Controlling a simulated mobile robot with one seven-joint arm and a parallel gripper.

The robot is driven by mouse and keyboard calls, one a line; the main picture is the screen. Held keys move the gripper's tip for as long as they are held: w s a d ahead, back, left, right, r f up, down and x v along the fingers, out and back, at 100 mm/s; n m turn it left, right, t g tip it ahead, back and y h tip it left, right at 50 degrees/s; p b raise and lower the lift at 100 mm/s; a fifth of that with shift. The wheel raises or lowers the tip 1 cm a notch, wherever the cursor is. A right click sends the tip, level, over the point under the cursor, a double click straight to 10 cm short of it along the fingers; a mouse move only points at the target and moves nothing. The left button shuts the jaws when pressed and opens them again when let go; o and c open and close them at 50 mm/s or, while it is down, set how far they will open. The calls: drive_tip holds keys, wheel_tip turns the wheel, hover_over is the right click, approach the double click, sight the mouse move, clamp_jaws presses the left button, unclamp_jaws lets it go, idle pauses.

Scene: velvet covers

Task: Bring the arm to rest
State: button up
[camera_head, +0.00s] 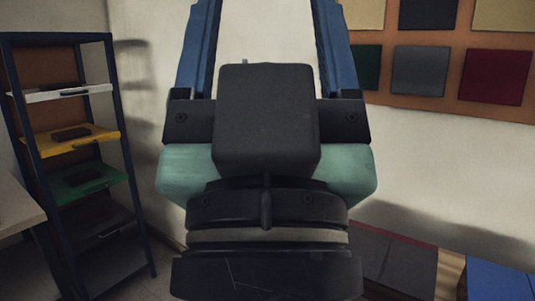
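My gripper (267,25) fills the middle of the head view, raised in front of the pale wall. Its two blue fingers point up and stand wide apart, with bare wall showing between them. The fingertips run past the top edge of the picture, so they are hidden. I see nothing held between the visible parts of the fingers. The dark housing and green body of the gripper cover the centre of the view.
A dark blue rack (124,160) with several coloured shelves holding dark items stands at left. A pale tabletop (15,207) is at the left edge. A brown panel with coloured squares (420,70) hangs at right. Dark grey (408,263) and blue (497,282) flat pieces lie at lower right.

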wheel_tip(320, 180, up, 12)
drive_tip(key=p, duration=1)
